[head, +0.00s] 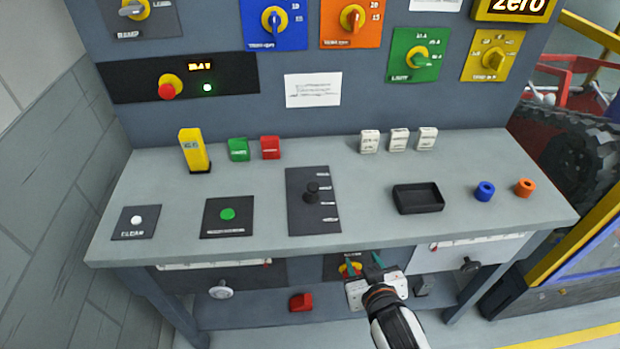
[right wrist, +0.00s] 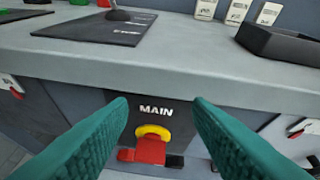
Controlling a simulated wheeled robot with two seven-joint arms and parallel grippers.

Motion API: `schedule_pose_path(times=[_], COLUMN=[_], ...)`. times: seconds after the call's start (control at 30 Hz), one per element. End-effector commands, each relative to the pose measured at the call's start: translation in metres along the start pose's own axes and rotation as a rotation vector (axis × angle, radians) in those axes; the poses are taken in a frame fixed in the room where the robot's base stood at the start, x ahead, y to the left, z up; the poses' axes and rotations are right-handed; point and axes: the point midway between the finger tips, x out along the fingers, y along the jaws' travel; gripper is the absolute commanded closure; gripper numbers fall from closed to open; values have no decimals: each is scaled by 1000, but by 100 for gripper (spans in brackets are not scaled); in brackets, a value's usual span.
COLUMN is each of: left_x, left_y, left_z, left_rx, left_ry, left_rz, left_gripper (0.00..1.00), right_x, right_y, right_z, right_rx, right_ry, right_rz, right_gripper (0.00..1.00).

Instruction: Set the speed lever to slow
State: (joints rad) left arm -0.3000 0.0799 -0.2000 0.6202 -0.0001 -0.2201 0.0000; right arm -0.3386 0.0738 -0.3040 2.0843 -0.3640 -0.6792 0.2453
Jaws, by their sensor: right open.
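The speed lever appears to be the black knob lever (head: 312,189) on a dark panel (head: 318,222) in the middle of the bench top. Several white marks run down the panel's right side, and the lever stands near the upper ones; their words are too small to read. In the right wrist view only the lever's lower part (right wrist: 117,14) shows at the top edge. My right gripper (head: 364,263) is open and empty, below the bench's front edge. Its green fingers (right wrist: 160,112) frame the red and yellow MAIN switch (right wrist: 151,148). My left gripper is out of view.
Dial panels line the back wall.

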Motion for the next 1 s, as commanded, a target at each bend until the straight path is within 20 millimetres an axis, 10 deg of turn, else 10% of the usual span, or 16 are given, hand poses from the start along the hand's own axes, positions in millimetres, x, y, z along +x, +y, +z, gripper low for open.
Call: schedule_pose_path(times=[0.4, 1.0], left_x=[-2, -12], left_y=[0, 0], left_z=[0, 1], left_rx=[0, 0], left_ry=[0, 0], left_rz=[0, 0], left_gripper=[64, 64], right_x=[-2, 69], right_y=[48, 67], right_z=[107, 157], right_rx=[-43, -53], right_ry=[-441, -492], right_rz=[103, 124], right_gripper=[55, 55])
